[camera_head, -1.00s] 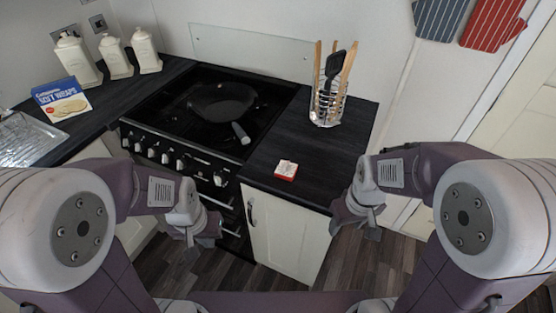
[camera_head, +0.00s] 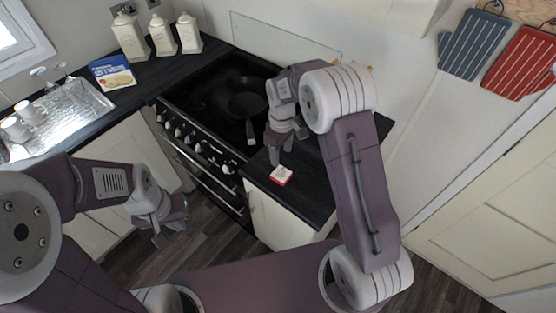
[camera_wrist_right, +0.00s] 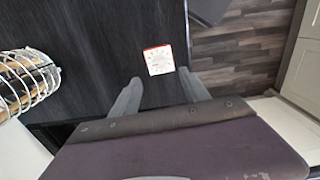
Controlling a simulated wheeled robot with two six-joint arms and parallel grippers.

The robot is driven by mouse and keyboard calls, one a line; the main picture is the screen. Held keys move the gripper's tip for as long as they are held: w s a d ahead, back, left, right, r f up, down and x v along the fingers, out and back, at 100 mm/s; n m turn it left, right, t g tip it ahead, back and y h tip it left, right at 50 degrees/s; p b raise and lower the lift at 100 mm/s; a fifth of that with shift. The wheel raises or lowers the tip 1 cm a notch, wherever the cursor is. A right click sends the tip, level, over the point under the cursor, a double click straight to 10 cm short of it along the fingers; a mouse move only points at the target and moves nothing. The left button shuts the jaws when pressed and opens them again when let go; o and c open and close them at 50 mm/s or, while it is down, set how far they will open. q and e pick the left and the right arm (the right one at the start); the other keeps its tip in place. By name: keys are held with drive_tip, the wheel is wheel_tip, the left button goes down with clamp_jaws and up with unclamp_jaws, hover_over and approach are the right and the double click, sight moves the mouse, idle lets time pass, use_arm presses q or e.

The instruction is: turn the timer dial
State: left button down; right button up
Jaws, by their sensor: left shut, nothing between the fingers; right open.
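The timer (camera_head: 281,175) is a small red block with a white dial face, lying on the dark counter to the right of the stove. In the right wrist view the timer (camera_wrist_right: 159,60) lies just beyond and between the fingertips, face up, apart from them. My right gripper (camera_head: 280,156) is open and empty above the counter, close to the timer; its two fingers (camera_wrist_right: 160,84) show spread in the right wrist view. My left gripper (camera_head: 170,232) is shut and empty, low in front of the stove, far from the timer.
The stove (camera_head: 205,100) with a black pan (camera_head: 246,103) is left of the timer. A wire utensil holder (camera_wrist_right: 28,78) stands on the counter, mostly hidden by my right arm in the head view. A blue box (camera_head: 112,73) and white canisters (camera_head: 161,37) stand back left.

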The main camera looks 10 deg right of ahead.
sight(281, 170)
wheel_tip(281, 170, down, 8)
drive_tip(key=shift+p, duration=0.95)
drive_tip(key=shift+f, duration=0.5)
clamp_jaws()
